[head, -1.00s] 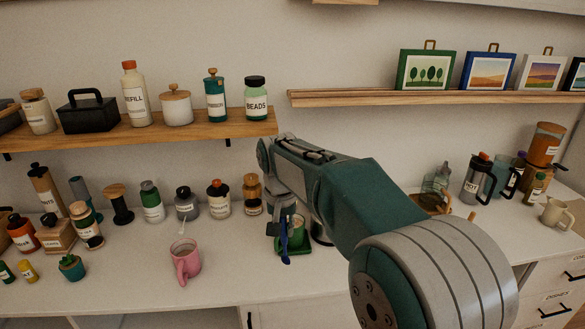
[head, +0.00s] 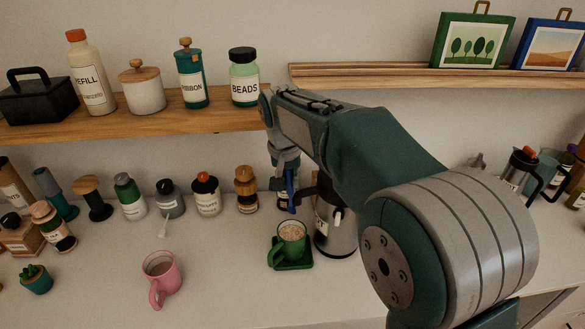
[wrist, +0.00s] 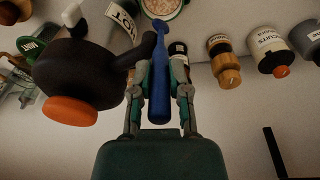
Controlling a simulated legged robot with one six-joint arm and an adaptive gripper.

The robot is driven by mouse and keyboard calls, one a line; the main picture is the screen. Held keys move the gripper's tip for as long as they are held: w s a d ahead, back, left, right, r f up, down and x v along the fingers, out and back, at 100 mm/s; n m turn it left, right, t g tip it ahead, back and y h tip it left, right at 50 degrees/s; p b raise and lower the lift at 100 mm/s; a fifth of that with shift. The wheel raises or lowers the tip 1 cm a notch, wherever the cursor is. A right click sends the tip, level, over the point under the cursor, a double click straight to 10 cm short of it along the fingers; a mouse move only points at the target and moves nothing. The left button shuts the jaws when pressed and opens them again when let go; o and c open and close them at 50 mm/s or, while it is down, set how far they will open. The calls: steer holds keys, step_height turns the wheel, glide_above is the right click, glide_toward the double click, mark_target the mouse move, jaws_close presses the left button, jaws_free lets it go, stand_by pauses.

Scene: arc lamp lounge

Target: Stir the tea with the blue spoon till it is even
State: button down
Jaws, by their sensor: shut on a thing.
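A green mug (head: 292,237) stands upright on a green square coaster (head: 302,264), holding a pale, speckled drink. In the wrist view the mug (wrist: 161,10) is cut off at the top edge. My gripper (head: 286,187) is above the mug, partly hidden by my arm in the head view. It is shut on the blue spoon (wrist: 160,78), which shows between the fingers in the wrist view. In the head view the spoon (head: 290,188) hangs upright above the mug; whether its tip reaches the rim is hard to tell.
A steel pot (head: 335,232) with a dark handle stands close right of the mug. A pink mug (head: 161,277) stands at left, with clear counter between. Several jars line the back, including a wooden one (head: 246,190). A shelf (head: 150,128) hangs above them.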

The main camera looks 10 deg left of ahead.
mark_target(289, 192)
steer(key=shift+a+f, duration=0.3)
steer(key=shift+f, duration=0.1)
steer(key=shift+d+f, duration=0.2)
steer(key=shift+f, duration=0.5)
steer(key=shift+d+f, duration=0.15)
steer(key=shift+f, duration=0.5)
step_height(289, 192, down, 9)
steer(key=shift+a+r, duration=0.15)
steer(key=shift+s+a, duration=0.1)
